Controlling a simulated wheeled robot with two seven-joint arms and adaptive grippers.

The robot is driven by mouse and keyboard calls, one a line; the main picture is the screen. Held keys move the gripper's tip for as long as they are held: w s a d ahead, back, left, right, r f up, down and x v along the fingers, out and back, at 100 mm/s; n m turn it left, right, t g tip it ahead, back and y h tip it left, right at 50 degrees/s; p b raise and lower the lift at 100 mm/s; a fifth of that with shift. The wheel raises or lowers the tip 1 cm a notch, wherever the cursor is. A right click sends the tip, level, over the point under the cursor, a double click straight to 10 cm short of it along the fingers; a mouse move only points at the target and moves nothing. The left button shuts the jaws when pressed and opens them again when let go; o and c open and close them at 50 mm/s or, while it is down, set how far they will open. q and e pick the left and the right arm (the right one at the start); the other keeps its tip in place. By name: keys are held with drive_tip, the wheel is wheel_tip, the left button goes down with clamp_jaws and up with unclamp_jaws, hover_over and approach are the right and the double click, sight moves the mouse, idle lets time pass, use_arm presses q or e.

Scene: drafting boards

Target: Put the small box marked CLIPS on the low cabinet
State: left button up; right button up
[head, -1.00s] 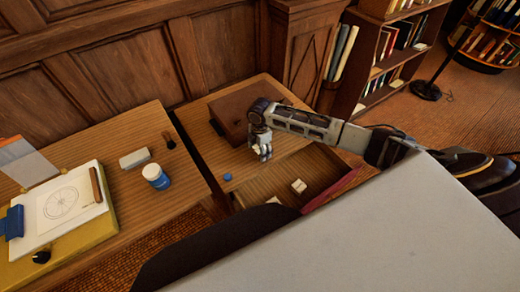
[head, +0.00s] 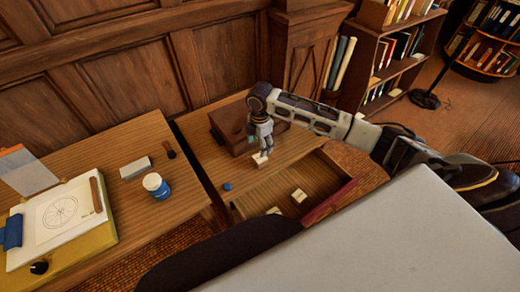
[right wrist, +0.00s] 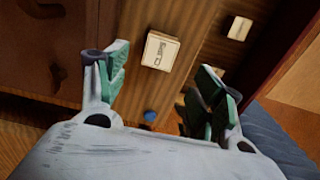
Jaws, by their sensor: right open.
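A small cream box (head: 261,161), which also shows in the right wrist view (right wrist: 160,50), sits on the top of the low cabinet (head: 298,146), near the edge above the open drawer. Its upper face bears dark lettering and a small drawing, too small to read surely as CLIPS. My right gripper (head: 262,147) is just above the box, pointing down. Its green-padded fingers stand wide apart either side of the box in the right wrist view, with gaps between. My left gripper is out of view.
The drawer (head: 333,183) stands open and holds another cream box (head: 299,195). A brown case (head: 232,124) lies on the cabinet behind the gripper. A blue knob-like thing (head: 227,187) lies near its front left. The table at left holds a blue-and-white jar (head: 156,186) and a drawing board.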

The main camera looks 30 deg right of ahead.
drive_tip(key=shift+r, duration=0.9)
